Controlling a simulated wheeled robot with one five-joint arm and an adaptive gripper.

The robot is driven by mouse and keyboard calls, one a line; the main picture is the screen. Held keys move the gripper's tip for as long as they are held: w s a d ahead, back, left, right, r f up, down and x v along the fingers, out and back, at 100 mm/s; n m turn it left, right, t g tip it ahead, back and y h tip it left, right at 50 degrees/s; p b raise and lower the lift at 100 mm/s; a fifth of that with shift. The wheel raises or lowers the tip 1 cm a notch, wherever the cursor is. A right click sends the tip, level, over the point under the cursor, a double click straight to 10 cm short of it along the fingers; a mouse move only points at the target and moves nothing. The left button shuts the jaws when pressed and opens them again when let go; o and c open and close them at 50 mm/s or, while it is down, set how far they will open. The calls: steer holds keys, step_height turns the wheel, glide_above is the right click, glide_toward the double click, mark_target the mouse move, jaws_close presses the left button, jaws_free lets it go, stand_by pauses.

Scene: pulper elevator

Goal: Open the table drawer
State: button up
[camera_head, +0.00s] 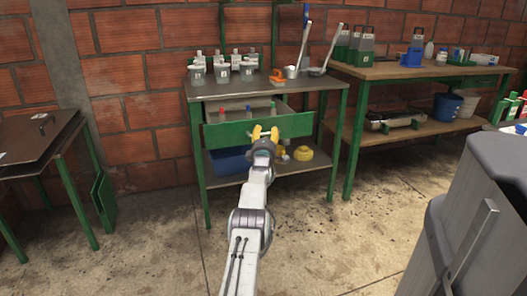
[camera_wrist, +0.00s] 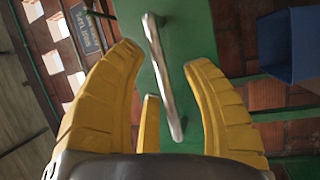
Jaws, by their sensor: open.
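The table drawer (camera_head: 225,131) has a green front and sits under the dark top of the left green-legged table (camera_head: 225,90). It stands partly out, with several bottles visible inside. My gripper (camera_head: 265,131) is at the drawer front, right of its middle, with yellow fingers spread. In the wrist view the silver bar handle (camera_wrist: 161,75) lies between the open fingers (camera_wrist: 165,60), against the green front (camera_wrist: 190,28). The fingers are not closed on the handle. In the head view my gripper hides the handle.
A blue bin (camera_head: 230,160) and a yellow item (camera_head: 303,153) are on the shelf below. Jars and ladles stand on the tabletop. A grey bin (camera_head: 470,215) is at the right front. Floor (camera_head: 350,235) in front of the table is clear.

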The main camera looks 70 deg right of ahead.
steer(key=v, duration=1.1)
steer(key=shift+a, duration=0.3)
stand_by(0.3)
steer(key=shift+f, duration=0.1)
stand_by(0.8)
